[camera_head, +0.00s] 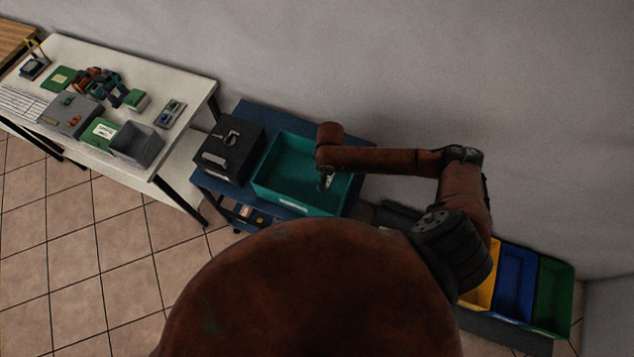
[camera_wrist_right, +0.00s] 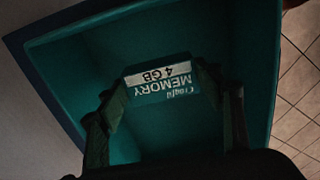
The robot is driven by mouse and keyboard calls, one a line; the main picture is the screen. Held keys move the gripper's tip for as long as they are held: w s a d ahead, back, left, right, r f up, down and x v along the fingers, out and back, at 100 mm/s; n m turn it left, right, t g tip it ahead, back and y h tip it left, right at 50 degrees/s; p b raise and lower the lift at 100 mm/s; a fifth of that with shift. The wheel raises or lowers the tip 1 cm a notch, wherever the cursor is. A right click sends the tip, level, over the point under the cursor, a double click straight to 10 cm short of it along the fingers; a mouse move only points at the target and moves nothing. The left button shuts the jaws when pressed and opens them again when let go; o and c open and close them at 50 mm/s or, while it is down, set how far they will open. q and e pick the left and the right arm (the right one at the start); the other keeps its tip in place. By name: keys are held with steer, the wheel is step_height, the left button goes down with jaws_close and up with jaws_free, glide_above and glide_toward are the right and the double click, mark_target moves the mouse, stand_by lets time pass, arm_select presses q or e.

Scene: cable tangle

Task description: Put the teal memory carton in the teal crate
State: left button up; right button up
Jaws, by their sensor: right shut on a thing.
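The teal crate (camera_head: 310,207) stands on a blue cart, and its bare inside fills most of the right wrist view (camera_wrist_right: 252,60). My right gripper (camera_head: 326,182) points down over the crate's right part. In the wrist view my right gripper (camera_wrist_right: 163,84) is shut on the teal memory carton (camera_wrist_right: 162,88), with a finger on each side. The carton has a white band reading "4 GB" and the word "MEMORY", upside down in the picture. In the head view the carton is mostly hidden by the gripper. Its height above the crate floor is hard to tell. My left gripper is not in view.
A black box (camera_head: 230,146) stands left of the crate on the blue cart (camera_head: 216,190). A white table (camera_head: 190,85) with electronics, cables and a grey bin (camera_head: 137,145) is further left. Yellow, blue (camera_head: 514,283) and green (camera_head: 553,292) bins stand at the lower right.

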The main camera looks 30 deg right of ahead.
step_height(320, 180, down, 3)
steer(key=shift+s+f, duration=0.1)
steer(key=shift+f, duration=0.1)
step_height(320, 180, down, 4)
steer(key=shift+r, duration=0.15)
steer(key=o, duration=1.1)
steer(key=shift+f, duration=0.2)
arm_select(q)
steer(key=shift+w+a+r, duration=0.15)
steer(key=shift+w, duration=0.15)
arm_select(e)
steer(key=shift+o, duration=0.2)
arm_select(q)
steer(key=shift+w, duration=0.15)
arm_select(e)
step_height(320, 180, up, 12)
steer(key=shift+r, duration=0.15)
